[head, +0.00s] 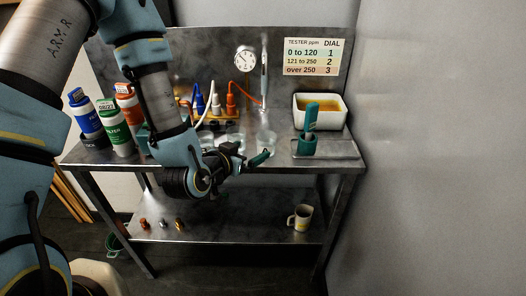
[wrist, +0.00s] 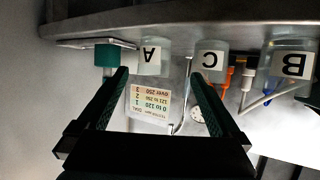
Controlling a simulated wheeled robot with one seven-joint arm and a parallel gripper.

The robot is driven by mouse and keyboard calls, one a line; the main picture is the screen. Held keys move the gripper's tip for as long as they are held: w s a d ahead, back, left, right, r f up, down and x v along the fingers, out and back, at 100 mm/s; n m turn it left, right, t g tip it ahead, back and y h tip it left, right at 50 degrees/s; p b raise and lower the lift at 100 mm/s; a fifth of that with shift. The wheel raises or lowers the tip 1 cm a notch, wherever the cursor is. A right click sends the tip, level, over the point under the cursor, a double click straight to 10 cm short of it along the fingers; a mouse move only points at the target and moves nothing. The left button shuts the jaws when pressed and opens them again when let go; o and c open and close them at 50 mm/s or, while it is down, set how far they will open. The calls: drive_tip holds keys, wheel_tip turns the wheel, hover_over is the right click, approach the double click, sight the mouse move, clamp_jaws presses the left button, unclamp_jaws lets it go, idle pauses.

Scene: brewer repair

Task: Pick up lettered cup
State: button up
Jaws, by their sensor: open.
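Three clear cups with black letters on white labels show upside down in the wrist view: cup A (wrist: 150,68), cup C (wrist: 208,70) and cup B (wrist: 290,76). Cup A lies ahead of the gap between my fingers, with cup C near the right finger. In the head view, a clear cup (head: 266,138) stands near the bench front, just behind my gripper (head: 260,158); its letter is not readable there. My gripper (wrist: 159,78) is open and empty, at the bench's front edge. Contact with any cup is not visible.
A mug (head: 300,217) and small parts sit on the lower shelf (head: 235,226). A wall stands at right.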

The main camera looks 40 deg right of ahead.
sight(262, 147)
drive_tip(key=shift+w+d+f+b, duration=0.2)
drive_tip(key=shift+d+f+b, duration=0.4)
drive_tip(key=shift+b, duration=1.9)
drive_tip(key=shift+d+b, duration=0.15)
drive_tip(key=shift+b, duration=0.65)
drive_tip(key=shift+r+p+x, duration=0.2)
drive_tip(key=shift+p+x, duration=0.85)
drive_tip(key=shift+x, duration=0.6)
drive_tip(key=p+x, duration=0.1)
drive_tip(key=x, duration=0.2)
drive_tip(key=shift+s+d+f+p, duration=0.1)
drive_tip(key=shift+s+d+p, duration=0.2)
drive_tip(key=shift+p, duration=0.05)
drive_tip(key=shift+w+d+f, duration=0.25)
drive_tip(key=shift+d+f, duration=0.05)
drive_tip(key=shift+d, duration=0.2)
drive_tip(key=shift+c, duration=0.2)
drive_tip(key=c, duration=1.4)
drive_tip(key=shift+c, duration=0.2)
